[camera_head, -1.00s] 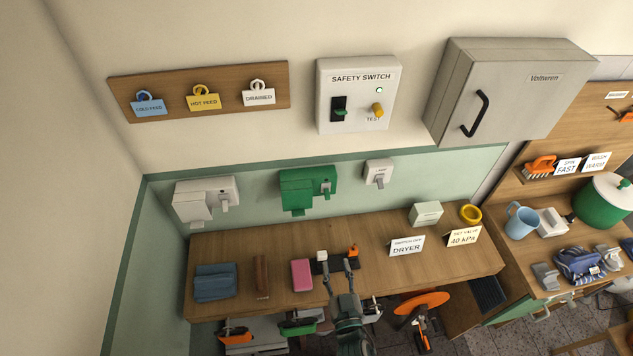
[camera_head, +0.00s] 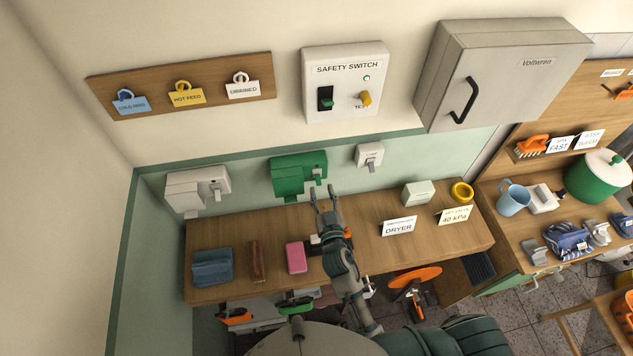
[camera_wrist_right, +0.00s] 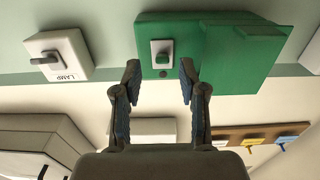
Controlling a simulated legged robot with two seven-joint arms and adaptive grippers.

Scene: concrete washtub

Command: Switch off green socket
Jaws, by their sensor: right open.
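The green socket (camera_head: 290,178) is fixed to the green wall band above the wooden bench, between a white socket on its left and a small white switch on its right. Its small green switch sits on a light plate at its right end, and the wrist view shows the socket (camera_wrist_right: 240,60) and this switch (camera_wrist_right: 162,52) closely. My right gripper (camera_head: 325,190) is open and empty, just below and in front of the switch. In the wrist view its fingertips (camera_wrist_right: 160,75) stand on either side of the switch plate; contact cannot be told. My left gripper is not in view.
The white socket (camera_head: 197,190) and the white lamp switch (camera_head: 369,156) flank the green one. The safety switch box (camera_head: 345,82) and grey cabinet (camera_head: 500,75) are higher up. Blue cloth (camera_head: 212,267), a pink block (camera_head: 296,257) and a dryer card (camera_head: 398,227) are on the bench.

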